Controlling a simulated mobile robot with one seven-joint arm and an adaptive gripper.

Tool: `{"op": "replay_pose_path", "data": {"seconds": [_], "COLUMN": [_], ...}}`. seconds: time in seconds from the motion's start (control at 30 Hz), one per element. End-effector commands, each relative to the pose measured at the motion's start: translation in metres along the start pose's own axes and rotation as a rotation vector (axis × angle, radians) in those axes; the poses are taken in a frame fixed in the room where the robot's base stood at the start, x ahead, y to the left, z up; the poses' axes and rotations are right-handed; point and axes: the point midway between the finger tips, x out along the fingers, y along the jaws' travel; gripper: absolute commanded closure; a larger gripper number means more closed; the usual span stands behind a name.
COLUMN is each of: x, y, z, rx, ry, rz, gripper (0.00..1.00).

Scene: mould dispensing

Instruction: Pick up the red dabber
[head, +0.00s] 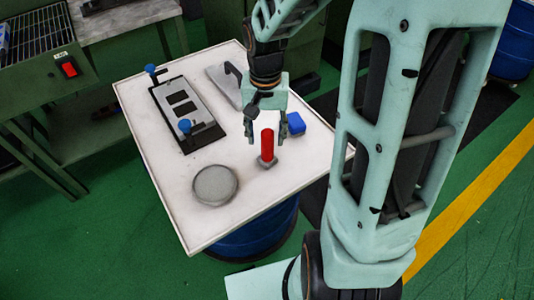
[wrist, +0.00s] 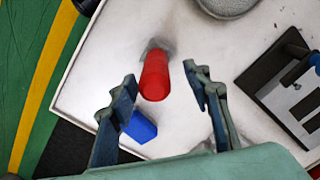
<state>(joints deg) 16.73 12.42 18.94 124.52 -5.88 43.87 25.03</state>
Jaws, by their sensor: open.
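The red dabber (head: 267,143) stands upright on the white table (head: 240,219), with its grey foot on the tabletop. My gripper (head: 267,138) is open and points down close to the dabber in the head view. In the wrist view the dabber (wrist: 155,76) shows between and a little beyond the two fingertips of my gripper (wrist: 160,80). The fingers do not appear to touch it. Its lower end is partly in shadow there.
A blue block (head: 296,123) lies just behind the dabber, close to my gripper. A round grey dish (head: 215,185) is to its left. A black-framed mould plate (head: 187,112) with blue knobs lies farther left, and a grey plate (head: 226,82) with a black handle behind.

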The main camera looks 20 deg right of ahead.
Motion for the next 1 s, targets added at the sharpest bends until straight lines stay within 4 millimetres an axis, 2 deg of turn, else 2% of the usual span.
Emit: {"op": "replay_pose_path", "data": {"seconds": [0.2, 0.3, 0.57, 1.0], "x": [0.035, 0.044, 0.046, 0.046], "y": [0.005, 0.005, 0.005, 0.005], "z": [0.004, 0.004, 0.003, 0.003], "rx": [0.0, 0.0, 0.0, 0.0], "ry": [-0.004, -0.003, 0.0, 0.0], "rz": [0.0, 0.001, 0.0, 0.0], "gripper": [0.55, 0.55, 0.55, 1.0]}}
